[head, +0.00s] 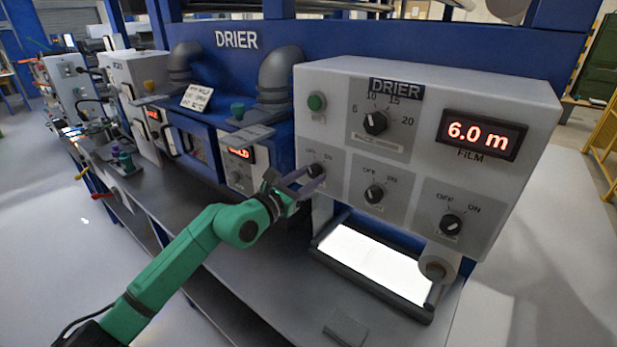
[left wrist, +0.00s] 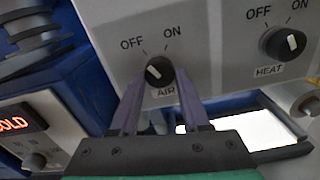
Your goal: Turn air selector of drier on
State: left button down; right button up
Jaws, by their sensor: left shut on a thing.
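The air selector (left wrist: 160,70) is a small black knob with a white mark, set on the drier's pale panel between OFF and ON, above the label AIR. Its white mark lies left of the knob's middle, on the OFF side. In the head view the air selector (head: 315,170) is the leftmost knob of the lower row. My left gripper (head: 304,181), on the green arm, is at this knob. Its two purple fingers are shut on the knob from both sides. The fingertips partly cover the knob's lower edge. My right gripper is out of view.
The heat knob (left wrist: 285,43) is to the right of the air selector. A bright light plate (head: 370,262) lies below.

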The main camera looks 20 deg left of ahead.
pick_arm(q)
jog(key=shift+f+m+b, duration=0.2)
jog(key=shift+m+b, duration=0.9)
jog(key=shift+m, duration=0.1)
jog(key=m+b, duration=0.6)
jog(key=b, duration=0.2)
jog(key=shift+a+m, duration=0.15)
jog(key=shift+m, duration=0.25)
jog(key=shift+r+m+b, duration=0.25)
jog(key=shift+m+b, duration=1.15)
jog(key=shift+c, duration=1.9)
grip_release()
